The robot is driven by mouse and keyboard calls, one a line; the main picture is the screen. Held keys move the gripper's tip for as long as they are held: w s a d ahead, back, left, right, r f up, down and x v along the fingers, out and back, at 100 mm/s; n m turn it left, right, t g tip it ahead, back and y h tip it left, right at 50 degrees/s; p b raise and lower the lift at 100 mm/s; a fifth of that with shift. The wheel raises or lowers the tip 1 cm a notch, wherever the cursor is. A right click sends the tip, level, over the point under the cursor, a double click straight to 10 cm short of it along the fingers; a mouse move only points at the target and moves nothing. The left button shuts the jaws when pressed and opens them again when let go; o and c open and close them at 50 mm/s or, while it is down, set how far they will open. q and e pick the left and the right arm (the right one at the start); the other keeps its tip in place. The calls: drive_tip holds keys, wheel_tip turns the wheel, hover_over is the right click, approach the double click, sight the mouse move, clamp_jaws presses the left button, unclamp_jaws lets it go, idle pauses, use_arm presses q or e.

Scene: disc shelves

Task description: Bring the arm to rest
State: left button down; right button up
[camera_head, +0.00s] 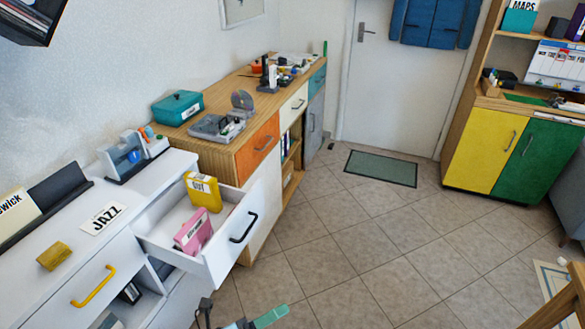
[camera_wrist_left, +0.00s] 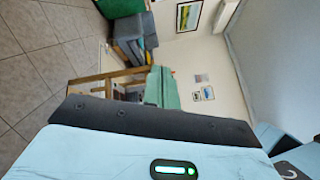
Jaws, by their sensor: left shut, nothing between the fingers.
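My left gripper (camera_head: 272,316) shows at the bottom edge of the head view, with a green finger part pointing right. It is over the tiled floor, in front of the open white drawer (camera_head: 228,240), and apart from it. Its green fingers also show in the left wrist view (camera_wrist_left: 163,88), shut with nothing between them. Most of my left arm is cut off by the bottom edge. My right gripper is not in either view.
The drawer holds a yellow "OUT" box (camera_head: 203,193) and a pink box (camera_head: 193,232). A wooden cabinet (camera_head: 222,150) stands beyond it. A wooden piece of furniture (camera_head: 563,300) is at the lower right. The tiled floor (camera_head: 370,240) between is clear up to the doormat (camera_head: 381,168).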

use_arm(q)
drive_tip(key=s+a+f+n+t+y, duration=0.25)
drive_tip(key=a+f+n+y, duration=0.2)
drive_tip(key=n, duration=0.65)
drive_tip(key=s+a+f+n+t+y, duration=0.2)
drive_tip(key=s+a+f+n+y, duration=0.15)
drive_tip(key=a+n+y, duration=0.45)
drive_tip(key=s+a+f+n+g, duration=0.2)
drive_tip(key=s+f+n, duration=0.2)
drive_tip(key=s+n, duration=0.2)
drive_tip(key=s+a+f+n+g+y, duration=0.1)
drive_tip(key=s+a+f+n+g, duration=0.1)
drive_tip(key=s+n, duration=0.5)
wheel_tip(320, 180, down, 3)
drive_tip(key=shift+s+r+g, duration=0.15)
drive_tip(key=shift+g, duration=0.4)
drive_tip(key=shift+a, duration=0.2)
